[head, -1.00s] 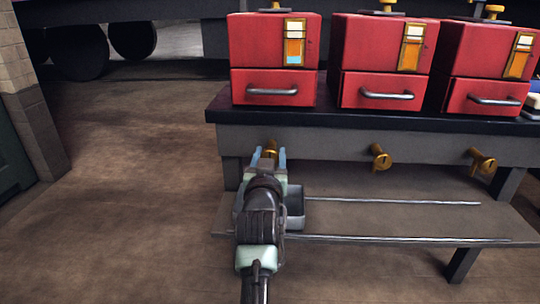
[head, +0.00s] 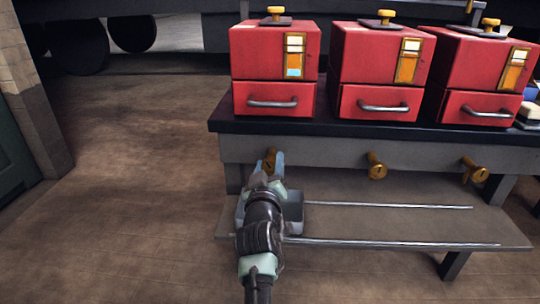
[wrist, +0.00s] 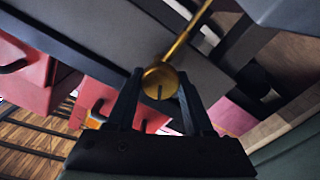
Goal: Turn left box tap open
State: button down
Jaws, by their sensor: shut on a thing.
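The left box (head: 275,65) is red, with a drawer and an orange gauge window, and stands at the left end of the bench. Its tap (head: 269,160) is a brass knob on the bench's front edge below it. In the wrist view the tap's round slotted face and stem (wrist: 161,81) sit between my gripper's fingers (wrist: 160,98). My gripper (head: 268,164) is shut on the tap. In the head view my fingers partly hide the tap.
Two more red boxes (head: 378,68) (head: 485,75) stand to the right on the dark bench top (head: 330,126). Their brass taps (head: 376,166) (head: 474,169) stick out from the front edge. A lower shelf (head: 385,222) with metal rails lies beneath. The floor at left is clear.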

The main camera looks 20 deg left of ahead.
jog(key=n+p, duration=0.2)
jog(key=n, duration=0.4)
jog(key=shift+a, duration=0.1)
jog(key=n+p, duration=0.1)
jog(key=n, duration=0.5)
jog(key=shift+f+p, duration=0.15)
jog(key=shift+p, duration=0.2)
jog(key=shift+c, duration=1.6)
grip_release()
jog(key=shift+s, duration=0.1)
jog(key=p+v, duration=0.7)
jog(key=v, duration=0.6)
